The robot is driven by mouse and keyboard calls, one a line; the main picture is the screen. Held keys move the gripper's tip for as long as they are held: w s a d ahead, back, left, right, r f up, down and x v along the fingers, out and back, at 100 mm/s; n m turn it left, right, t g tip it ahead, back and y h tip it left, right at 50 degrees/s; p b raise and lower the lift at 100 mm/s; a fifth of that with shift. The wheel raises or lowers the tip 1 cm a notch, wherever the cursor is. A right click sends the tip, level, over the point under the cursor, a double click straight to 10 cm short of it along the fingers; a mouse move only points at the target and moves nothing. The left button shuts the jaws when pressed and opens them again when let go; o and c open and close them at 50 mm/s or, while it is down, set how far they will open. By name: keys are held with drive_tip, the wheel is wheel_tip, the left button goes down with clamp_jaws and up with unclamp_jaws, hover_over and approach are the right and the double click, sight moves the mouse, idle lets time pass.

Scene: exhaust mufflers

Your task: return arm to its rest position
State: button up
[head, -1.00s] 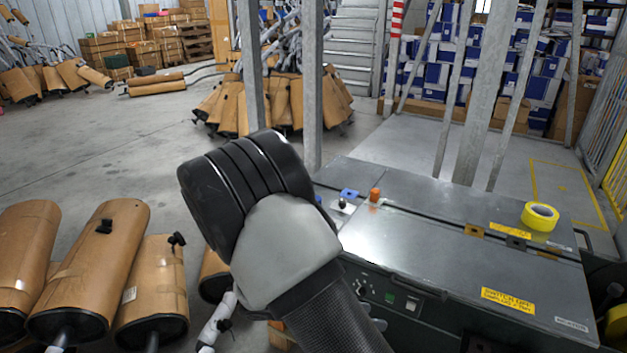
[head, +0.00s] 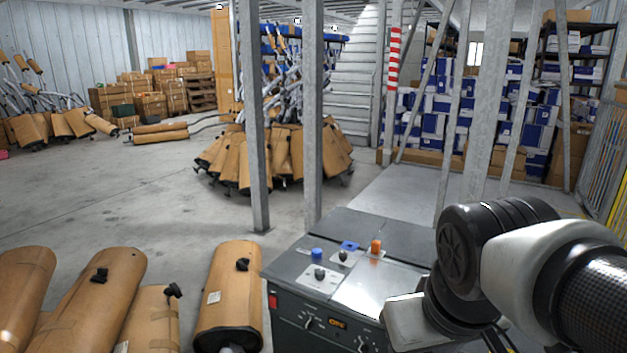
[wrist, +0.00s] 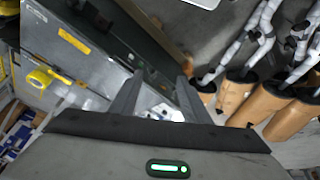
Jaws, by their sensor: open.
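My gripper (wrist: 160,88) shows in the wrist view with its two fingers apart and nothing seen between them. The fingers point toward the grey machine (wrist: 100,60), and I cannot tell their distance from it. In the head view my arm fills the lower right, in front of the right part of the same machine (head: 290,272). My gripper's fingers cannot be made out there.
Brown-wrapped mufflers (head: 230,295) stand at lower left. Grey posts (head: 312,110) rise behind the machine. The floor at left is open.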

wheel_tip(320, 180, up, 26)
drive_tip(key=s+m+t+p, duration=0.1)
drive_tip(key=p, duration=2.3)
drive_tip(key=shift+m+p, duration=0.3)
drive_tip(key=shift+p, duration=0.05)
drive_tip(key=shift+s+a, duration=0.1)
drive_tip(key=shift+a, duration=0.15)
